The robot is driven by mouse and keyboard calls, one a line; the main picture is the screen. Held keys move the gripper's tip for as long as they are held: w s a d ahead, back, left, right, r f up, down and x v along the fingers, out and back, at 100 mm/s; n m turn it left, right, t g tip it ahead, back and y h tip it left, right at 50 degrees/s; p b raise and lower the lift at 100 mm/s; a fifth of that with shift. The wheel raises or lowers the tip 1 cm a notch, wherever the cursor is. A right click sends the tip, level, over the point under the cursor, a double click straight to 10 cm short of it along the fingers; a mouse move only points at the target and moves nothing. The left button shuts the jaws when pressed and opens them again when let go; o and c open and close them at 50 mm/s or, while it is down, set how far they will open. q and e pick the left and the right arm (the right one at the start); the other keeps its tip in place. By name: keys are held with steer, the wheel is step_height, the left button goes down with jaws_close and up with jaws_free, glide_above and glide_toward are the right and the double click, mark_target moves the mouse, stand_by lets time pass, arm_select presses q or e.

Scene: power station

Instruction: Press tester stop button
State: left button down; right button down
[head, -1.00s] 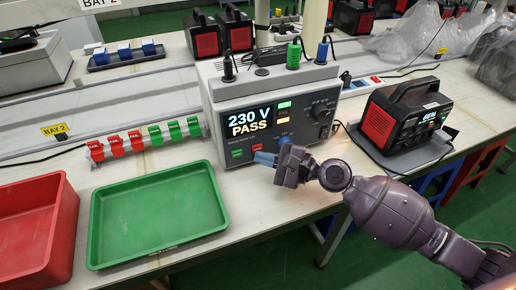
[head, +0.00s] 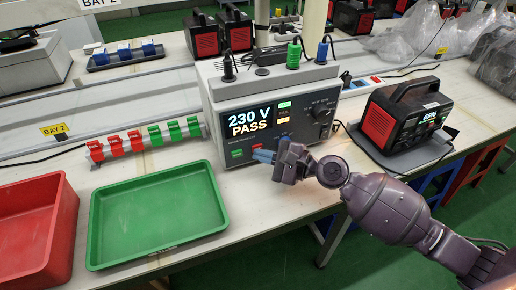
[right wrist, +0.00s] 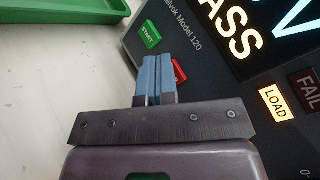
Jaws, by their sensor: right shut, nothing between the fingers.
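The grey tester (head: 216,102) stands on the bench, its lit display reading "230 V PASS". The red stop button (head: 257,147) sits low on its front panel, right of the green START button (head: 237,153). My right gripper (head: 262,156) is shut and empty, its blue fingertips just in front of the panel by the red button. In the right wrist view the fingertips (right wrist: 158,76) partly cover the red button (right wrist: 180,72); START (right wrist: 150,36) shows clear. I cannot tell whether the tips touch the button. My left gripper is not in view.
A green tray (head: 103,222) and a red bin (head: 65,235) lie left of the tester. A row of red and green tags (head: 135,143) lies behind the tray. A black-and-red power unit (head: 400,115) stands to the right, beyond my right arm.

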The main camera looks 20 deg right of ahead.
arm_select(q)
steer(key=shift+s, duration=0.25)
arm_select(e)
steer(key=shift+s, duration=0.5)
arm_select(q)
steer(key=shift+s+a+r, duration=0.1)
arm_select(e)
steer(key=shift+s, duration=0.5)
steer(key=shift+s+p, duration=0.45)
steer(key=shift+s, duration=0.6)
steer(key=shift+s+d, duration=0.1)
steer(key=shift+s, duration=1.3)
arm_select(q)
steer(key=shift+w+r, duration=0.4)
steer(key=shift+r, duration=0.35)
